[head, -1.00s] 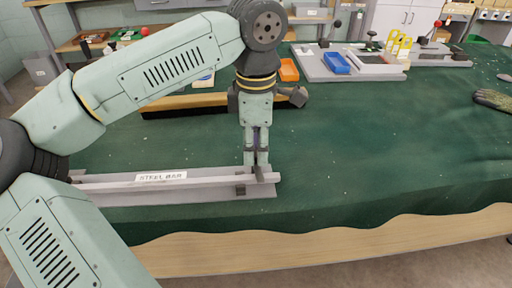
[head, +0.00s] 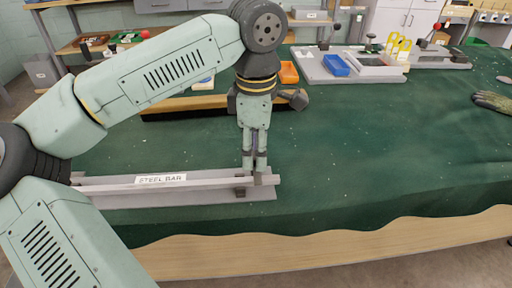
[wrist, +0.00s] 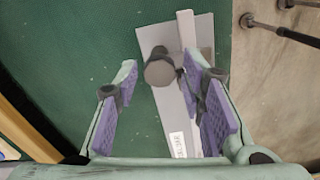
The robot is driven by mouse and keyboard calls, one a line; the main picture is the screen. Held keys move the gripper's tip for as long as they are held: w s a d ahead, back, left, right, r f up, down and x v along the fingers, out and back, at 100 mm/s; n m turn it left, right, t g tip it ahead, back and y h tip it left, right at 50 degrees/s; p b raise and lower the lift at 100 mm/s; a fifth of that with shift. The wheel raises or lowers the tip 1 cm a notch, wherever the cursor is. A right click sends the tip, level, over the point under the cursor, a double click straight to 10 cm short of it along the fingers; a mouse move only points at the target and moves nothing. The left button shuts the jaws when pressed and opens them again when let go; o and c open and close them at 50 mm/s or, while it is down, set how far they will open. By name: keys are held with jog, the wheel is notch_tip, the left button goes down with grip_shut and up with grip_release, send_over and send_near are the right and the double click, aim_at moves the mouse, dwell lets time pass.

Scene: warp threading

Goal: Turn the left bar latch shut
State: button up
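A long grey steel bar (head: 212,183) with a white STEEL BAR label lies on a flat grey base plate (head: 190,200) at the near left of the table. In the head view, my gripper (head: 254,168) points down at the bar's right end. In the wrist view, its purple-padded fingers (wrist: 160,75) are apart, with a dark round-topped latch knob (wrist: 158,70) beyond and between them. I cannot tell whether either finger touches it. A dark block (head: 240,191) sits at the bar's front edge. The bar's far left end is partly hidden by my arm.
The green cloth right of the bar is clear. A wood-edged board (head: 190,102) lies behind the arm. A grey fixture plate (head: 318,72) with a blue tray (head: 335,65) stands at the back, and a glove (head: 492,101) lies far right.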

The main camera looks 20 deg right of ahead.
jog(key=shift+o, duration=0.6)
jog(key=shift+r, duration=0.1)
notch_tip(320, 180, up, 12)
dwell(0.4)
